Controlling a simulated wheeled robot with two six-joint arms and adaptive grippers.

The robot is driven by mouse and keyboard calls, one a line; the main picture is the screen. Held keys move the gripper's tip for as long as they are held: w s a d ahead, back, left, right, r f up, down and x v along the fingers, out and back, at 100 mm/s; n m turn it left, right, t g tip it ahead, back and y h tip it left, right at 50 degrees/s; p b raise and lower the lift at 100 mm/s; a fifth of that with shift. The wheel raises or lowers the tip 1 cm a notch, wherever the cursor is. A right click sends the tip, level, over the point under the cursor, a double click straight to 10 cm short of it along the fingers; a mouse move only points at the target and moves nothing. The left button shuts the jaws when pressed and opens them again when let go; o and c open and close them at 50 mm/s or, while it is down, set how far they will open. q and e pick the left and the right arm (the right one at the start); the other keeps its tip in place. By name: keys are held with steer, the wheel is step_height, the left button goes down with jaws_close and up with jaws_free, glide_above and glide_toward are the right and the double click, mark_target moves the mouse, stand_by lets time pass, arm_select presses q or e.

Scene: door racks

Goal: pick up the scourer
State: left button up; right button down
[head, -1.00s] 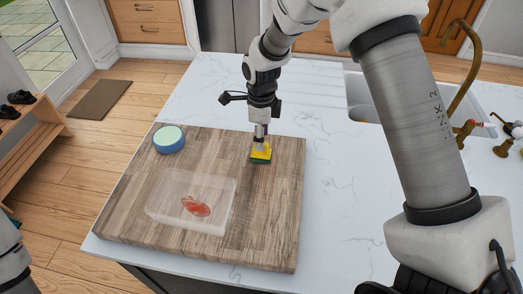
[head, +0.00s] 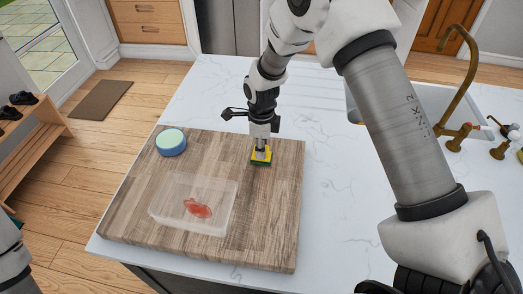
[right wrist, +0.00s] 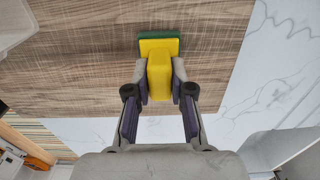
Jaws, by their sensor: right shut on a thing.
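The scourer (head: 261,158) is a yellow sponge block with a green layer on its underside. It is at the right part of the wooden board (head: 215,255) in the head view. My right gripper (head: 262,149) points down and is shut on it. In the right wrist view the yellow scourer (right wrist: 159,50) sits between the two fingers (right wrist: 159,88). I cannot tell whether it touches the board or is slightly above it. My left gripper is not in view.
A clear plastic container (head: 168,212) with a red thing (head: 198,208) in it stands on the board's front left. A round blue tub with a pale green top (head: 171,141) is at the back left. A sink (head: 425,112) with a brass tap (head: 462,85) is at the right.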

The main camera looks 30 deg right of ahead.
steer(key=shift+r+b, duration=0.35)
steer(key=shift+r, duration=0.1)
step_height(320, 180, up, 2)
steer(key=shift+w+r+b, duration=0.1)
steer(key=shift+b, duration=0.55)
steer(key=s+b, duration=0.2)
steer(key=s, duration=0.3)
steer(key=s+d+r+b, duration=0.1)
steer(key=s+b, duration=0.1)
steer(key=s, duration=0.3)
steer(key=s+d+b, duration=0.1)
steer(key=s+b, duration=0.1)
steer(key=s, duration=0.3)
steer(key=shift+s+r, duration=0.3)
steer(key=shift+s, duration=0.05)
steer(key=shift+s+r, duration=0.15)
steer(key=shift+s, duration=0.1)
steer(key=c, duration=1.6)
jaws_free()
steer(key=shift+w, duration=0.1)
jaws_close()
